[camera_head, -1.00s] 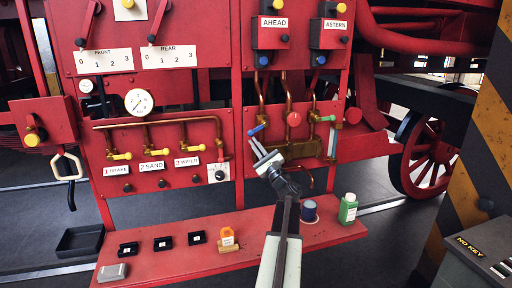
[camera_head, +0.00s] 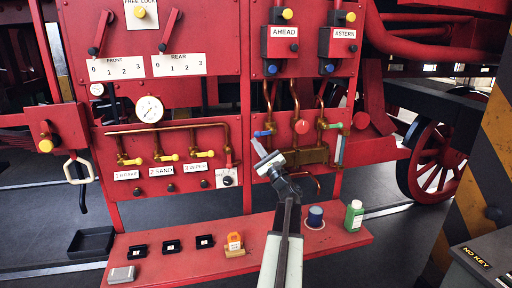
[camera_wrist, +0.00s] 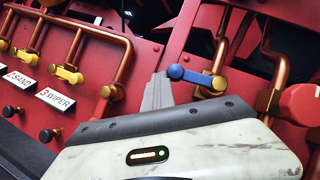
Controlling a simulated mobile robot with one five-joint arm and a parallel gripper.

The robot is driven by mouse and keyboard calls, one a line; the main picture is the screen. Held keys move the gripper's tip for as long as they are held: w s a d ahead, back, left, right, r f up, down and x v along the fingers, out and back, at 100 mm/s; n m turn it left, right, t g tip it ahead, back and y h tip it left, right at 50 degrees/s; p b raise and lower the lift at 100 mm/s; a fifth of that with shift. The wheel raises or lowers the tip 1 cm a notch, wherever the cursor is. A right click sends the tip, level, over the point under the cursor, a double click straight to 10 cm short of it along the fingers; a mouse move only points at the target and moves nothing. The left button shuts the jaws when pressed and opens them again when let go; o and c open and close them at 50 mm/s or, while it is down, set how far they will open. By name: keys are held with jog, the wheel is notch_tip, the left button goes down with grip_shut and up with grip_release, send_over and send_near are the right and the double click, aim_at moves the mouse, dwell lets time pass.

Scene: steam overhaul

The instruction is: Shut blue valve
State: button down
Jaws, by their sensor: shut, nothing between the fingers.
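The blue valve (camera_head: 263,133) is a blue lever on a brass pipe on the red panel, right of the labelled yellow valves. In the wrist view the blue lever (camera_wrist: 197,77) lies nearly level, its rounded blue end to the left and a yellow fitting at its right end. My gripper (camera_head: 259,147) is shut and empty, its fingertips just below the left end of the lever. In the wrist view the fingers (camera_wrist: 157,92) point up beside the lever's left end. I cannot tell whether they touch it.
A red knob (camera_head: 302,127) and a green lever (camera_head: 331,126) are to the right on neighbouring pipes. Yellow valves (camera_head: 168,158) are to the left. The red shelf (camera_head: 190,265) below holds an orange item (camera_head: 235,243), a blue cup (camera_head: 315,215) and a green bottle (camera_head: 354,214).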

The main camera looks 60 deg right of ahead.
dwell(0.4)
jog(key=s+a+f+b, duration=0.5)
jog(key=a+f+b, duration=0.2)
jog(key=f+b, duration=0.2)
jog(key=shift+s+a+f+b, duration=0.15)
jog(key=shift+s+f+b, duration=0.05)
jog(key=shift+s+b, duration=0.15)
